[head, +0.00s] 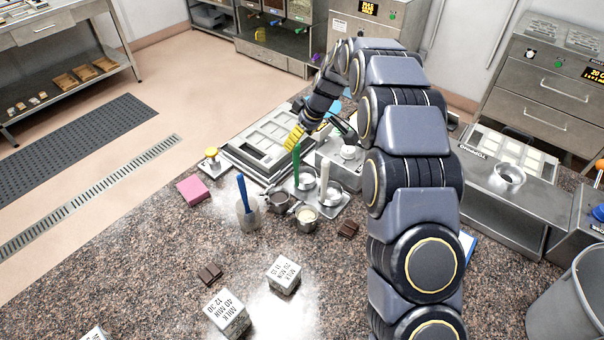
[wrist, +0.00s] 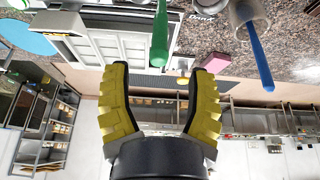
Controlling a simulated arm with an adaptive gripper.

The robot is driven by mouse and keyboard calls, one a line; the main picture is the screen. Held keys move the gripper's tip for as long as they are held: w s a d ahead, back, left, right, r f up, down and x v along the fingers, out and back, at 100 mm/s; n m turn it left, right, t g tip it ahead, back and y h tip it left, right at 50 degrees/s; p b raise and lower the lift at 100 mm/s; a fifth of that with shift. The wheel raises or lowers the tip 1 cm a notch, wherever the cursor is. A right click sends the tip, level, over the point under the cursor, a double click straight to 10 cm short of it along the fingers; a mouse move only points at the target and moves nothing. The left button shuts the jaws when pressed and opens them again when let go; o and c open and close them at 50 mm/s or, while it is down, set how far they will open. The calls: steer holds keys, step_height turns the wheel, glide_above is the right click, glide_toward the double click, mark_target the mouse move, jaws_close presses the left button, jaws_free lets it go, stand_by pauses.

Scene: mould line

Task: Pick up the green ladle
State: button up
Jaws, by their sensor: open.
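The green ladle (head: 296,162) stands with its handle up, near a metal tray on the counter, in the head view. Its lower end is partly hidden among the metal cups. In the wrist view the green handle (wrist: 160,35) comes down from the top edge, its end near the line between my fingertips. My gripper (wrist: 163,72) is open, with a yellow ribbed finger on each side and nothing between them. In the head view my gripper (head: 294,136) is just above and beside the top of the green handle. I cannot tell whether they touch.
A blue-handled tool (head: 241,190) stands in a container at left. A mould machine (head: 245,158) lies behind. A pink block (head: 193,191) and labelled milk cubes (head: 284,274) are on the counter.

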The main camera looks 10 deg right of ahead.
mark_target(298, 145)
steer(key=x, duration=0.5)
steer(key=shift+s+d+f, duration=0.15)
steer(key=shift+d+f, duration=0.05)
steer(key=shift+d, duration=0.05)
jaws_close()
